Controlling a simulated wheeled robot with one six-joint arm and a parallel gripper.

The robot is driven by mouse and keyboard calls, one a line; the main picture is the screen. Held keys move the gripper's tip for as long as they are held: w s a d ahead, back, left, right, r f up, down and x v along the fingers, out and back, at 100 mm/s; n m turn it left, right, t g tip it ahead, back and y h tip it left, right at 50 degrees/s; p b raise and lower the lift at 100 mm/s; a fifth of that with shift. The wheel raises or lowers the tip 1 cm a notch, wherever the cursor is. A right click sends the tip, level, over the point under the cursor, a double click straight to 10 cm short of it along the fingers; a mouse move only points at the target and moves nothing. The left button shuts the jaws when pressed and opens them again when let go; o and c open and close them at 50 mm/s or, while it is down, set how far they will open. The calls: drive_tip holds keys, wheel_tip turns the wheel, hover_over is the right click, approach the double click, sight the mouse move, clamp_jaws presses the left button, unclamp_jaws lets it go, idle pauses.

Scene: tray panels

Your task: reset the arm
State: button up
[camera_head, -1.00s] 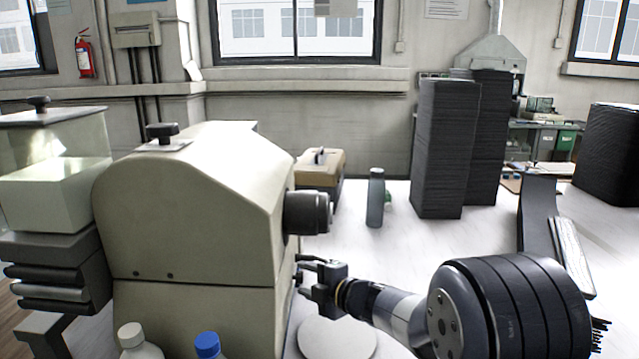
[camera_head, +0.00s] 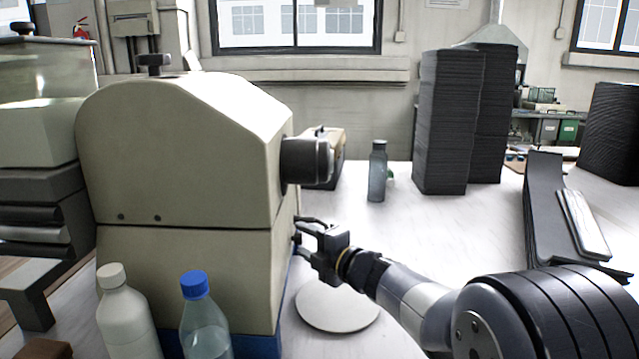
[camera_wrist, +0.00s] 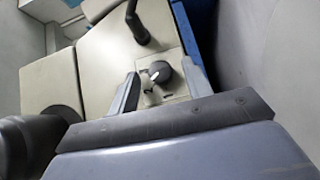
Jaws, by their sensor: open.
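My gripper (camera_head: 304,240) is in the head view, right beside the right-hand face of a large beige machine (camera_head: 180,150). Its two fingers are apart and point left toward that face. In the wrist view my gripper (camera_wrist: 165,90) is open, with a dark round knob (camera_wrist: 159,71) on a pale plate showing between the fingers. I see nothing held. I cannot tell whether the fingers touch the machine. My arm runs from the gripper to the lower right.
A round pale disc (camera_head: 337,308) lies below my gripper. A white bottle (camera_head: 127,318) and a blue-capped bottle (camera_head: 204,325) stand in front of the machine. A grey bottle (camera_head: 377,172), black stacks (camera_head: 443,120) and a dark tray panel (camera_head: 545,215) stand on the table. Its middle is clear.

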drive_tip(key=shift+f+n+t+y+b, duration=0.3)
drive_tip(key=shift+n+y+b, duration=0.15)
drive_tip(key=shift+b, duration=1.5)
drive_tip(key=shift+r+b, duration=0.15)
drive_tip(key=shift+b, duration=0.4)
